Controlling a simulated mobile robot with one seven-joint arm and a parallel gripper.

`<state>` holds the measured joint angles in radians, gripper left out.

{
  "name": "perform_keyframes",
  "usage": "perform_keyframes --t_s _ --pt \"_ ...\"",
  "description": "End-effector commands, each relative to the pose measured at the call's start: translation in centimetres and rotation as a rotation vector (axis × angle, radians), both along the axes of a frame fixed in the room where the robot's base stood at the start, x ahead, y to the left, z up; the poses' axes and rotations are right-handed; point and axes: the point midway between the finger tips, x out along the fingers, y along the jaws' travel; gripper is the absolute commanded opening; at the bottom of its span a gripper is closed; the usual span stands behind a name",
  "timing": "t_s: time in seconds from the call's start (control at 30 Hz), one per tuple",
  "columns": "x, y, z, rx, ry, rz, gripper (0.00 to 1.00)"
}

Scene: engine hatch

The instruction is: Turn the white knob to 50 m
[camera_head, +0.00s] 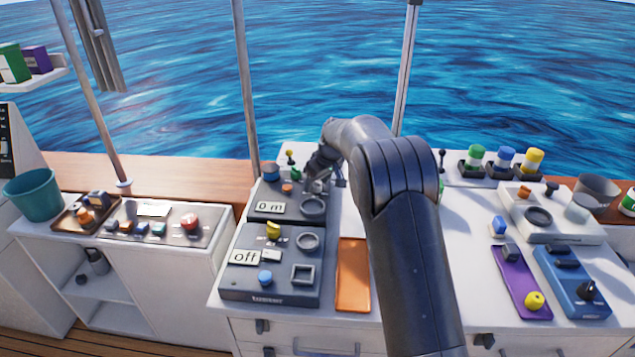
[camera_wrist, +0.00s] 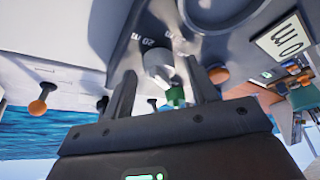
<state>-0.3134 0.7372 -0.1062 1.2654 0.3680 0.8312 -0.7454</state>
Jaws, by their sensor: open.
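The white knob (camera_wrist: 157,64) sits on the grey control panel, between my gripper's fingertips in the wrist view. My gripper (camera_wrist: 163,67) is open, one finger on each side of the knob; I cannot tell whether either touches it. Small printed markings ending in "m" lie beside the knob, seen upside down. In the head view my gripper (camera_head: 320,184) is at the back right of the panel and largely hides the knob. The panel's display (camera_head: 271,207) reads "0 m".
An orange button (camera_wrist: 218,75) is close to the right finger. A round grey dial (camera_head: 313,205) lies in front of my gripper. A second panel (camera_head: 270,288) with an "off" display stands nearer. An orange tray (camera_head: 353,275) lies to the right.

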Motion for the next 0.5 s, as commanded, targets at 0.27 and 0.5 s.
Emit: perform_keyframes --t_s 0.27,0.5 --pt "0.08 0.09 -0.26 0.000 0.000 0.000 0.53" --pt "0.07 0.07 -0.26 0.000 0.000 0.000 0.37"
